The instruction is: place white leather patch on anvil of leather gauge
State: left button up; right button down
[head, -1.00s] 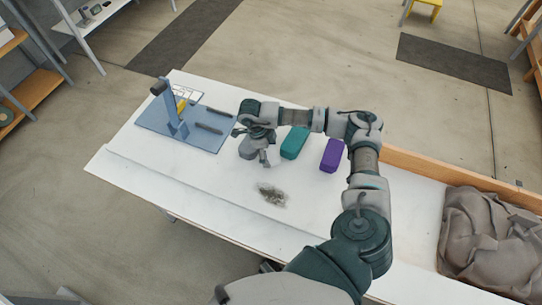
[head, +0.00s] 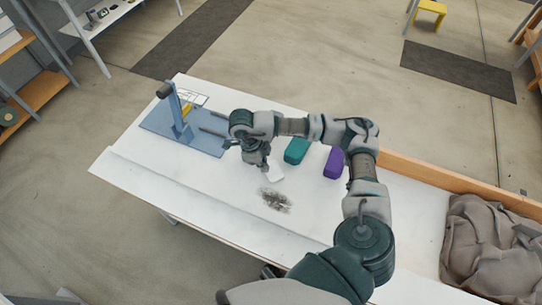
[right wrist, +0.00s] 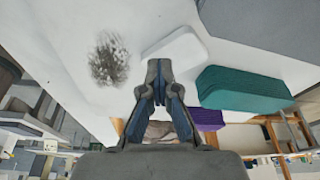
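The white leather patch (head: 274,173) is a small pale piece at the tips of my right gripper (head: 263,168). In the right wrist view the patch (right wrist: 178,46) extends forward from the fingertips (right wrist: 159,66), which are close together and appear shut on its near edge. A blue device with an upright post (head: 177,115), apparently the leather gauge, stands on a blue base plate (head: 160,121) to the left of my right gripper. Its anvil is too small to make out. My left gripper is not in view.
A teal block (head: 297,150) and a purple block (head: 334,163) lie right of the gripper. A dark smudge of bits (head: 275,200) is on the white table (head: 210,195). A crumpled grey-brown cloth (head: 485,245) lies at far right. The table's front left is clear.

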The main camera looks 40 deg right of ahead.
jog(key=s+a, duration=0.1)
jog(key=a, duration=0.2)
jog(key=s+a, duration=0.1)
jog(key=a, duration=0.2)
jog(key=s+a+r, duration=0.1)
jog(key=s+a, duration=0.1)
jog(key=a, duration=0.1)
jog(key=shift+a, duration=0.15)
jog(key=shift+c, duration=1.9)
grip_release()
